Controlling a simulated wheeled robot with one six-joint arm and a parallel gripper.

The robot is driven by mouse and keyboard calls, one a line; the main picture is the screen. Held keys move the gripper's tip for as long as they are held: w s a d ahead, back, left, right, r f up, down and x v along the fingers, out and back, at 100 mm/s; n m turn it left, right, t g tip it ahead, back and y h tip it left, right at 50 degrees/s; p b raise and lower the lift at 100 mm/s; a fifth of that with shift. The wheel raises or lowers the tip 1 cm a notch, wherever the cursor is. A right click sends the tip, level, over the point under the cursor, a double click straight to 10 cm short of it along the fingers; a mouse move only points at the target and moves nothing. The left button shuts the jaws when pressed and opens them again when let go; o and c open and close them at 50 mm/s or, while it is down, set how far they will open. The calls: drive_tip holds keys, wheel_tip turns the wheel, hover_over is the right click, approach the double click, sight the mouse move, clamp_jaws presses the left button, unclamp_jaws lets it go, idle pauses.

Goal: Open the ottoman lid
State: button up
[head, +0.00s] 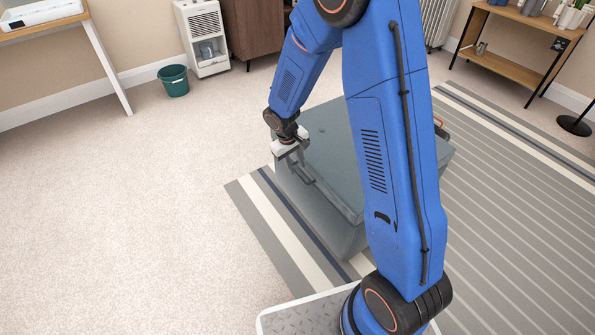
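The ottoman (325,218) is a grey-blue box standing partly on a striped rug, in the middle of the view. Its lid (330,140) looks closed, lying flat on top. My gripper (295,162) is at the left edge of the lid, with its fingers pointing down beside a dark handle-like strip (325,193) along that edge. I cannot tell whether the fingers touch the lid or hold the strip. My blue arm hides the right part of the ottoman and lid.
The striped rug (500,210) spreads to the right. Bare carpet (130,230) lies open at the left. A green bin (174,81), a white appliance (203,38) and a brown cabinet (254,28) stand at the back. A wooden shelf (510,67) is at the back right.

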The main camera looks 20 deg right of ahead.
sight(298, 174)
drive_tip(key=shift+w+d+f, duration=0.1)
drive_tip(key=shift+d+f, duration=0.1)
drive_tip(key=shift+f, duration=0.75)
drive_tip(key=shift+d+f, duration=0.2)
drive_tip(key=shift+f, duration=0.75)
clamp_jaws()
